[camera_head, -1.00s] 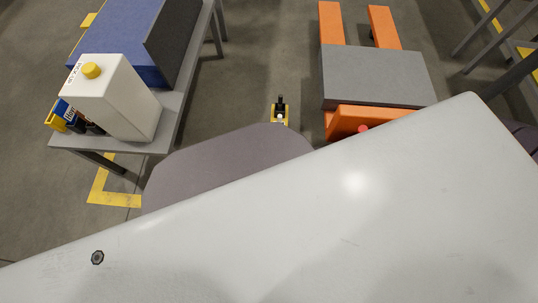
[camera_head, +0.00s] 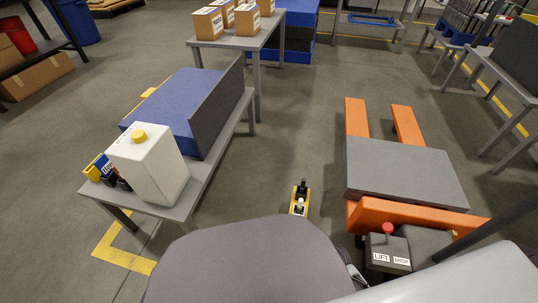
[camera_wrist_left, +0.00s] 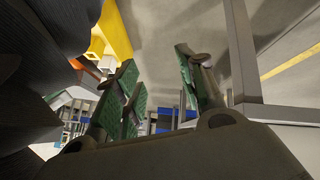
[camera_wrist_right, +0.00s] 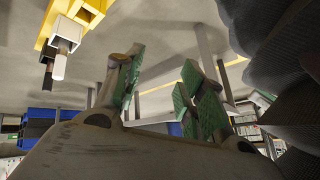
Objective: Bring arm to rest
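My left gripper (camera_wrist_left: 160,95) shows in the left wrist view with its green-padded fingers spread apart and nothing between them. My right gripper (camera_wrist_right: 160,90) shows in the right wrist view, also with its green-padded fingers apart and empty. Neither gripper shows in the head view. A white link of one of my arms fills the lower right corner there. Which arm it belongs to I cannot tell.
A grey table (camera_head: 182,212) at left holds a white canister (camera_head: 150,165) with a yellow cap and a blue block (camera_head: 175,112). An orange pallet lift (camera_head: 420,218) with a grey plate (camera_head: 400,172) stands at right. Boxes (camera_head: 208,24) stand on a far table.

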